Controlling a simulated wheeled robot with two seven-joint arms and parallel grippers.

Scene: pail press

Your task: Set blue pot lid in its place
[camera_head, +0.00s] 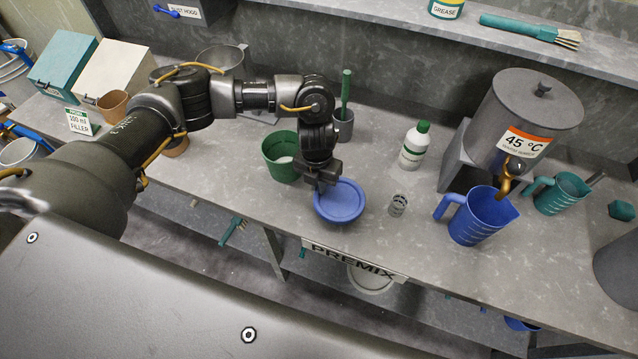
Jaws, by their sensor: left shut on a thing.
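The blue pot lid (341,202) is a round blue disc near the front edge of the bench, in the middle of the head view. My left gripper (325,184) reaches down from above and is shut on the lid's far left rim. Whether the lid rests on something or is held above the bench is hard to tell; what is under it is mostly hidden. A green pail (281,157) with something white inside stands just left of the gripper. My right gripper is not in view.
A small clear cup (398,205), a white bottle with green cap (415,146) and a blue jug (481,216) under the grey 45 °C tank (524,112) stand to the right. A grey cup with a green-handled tool (345,100) stands behind. A PREMIX sign (353,263) hangs at the front edge.

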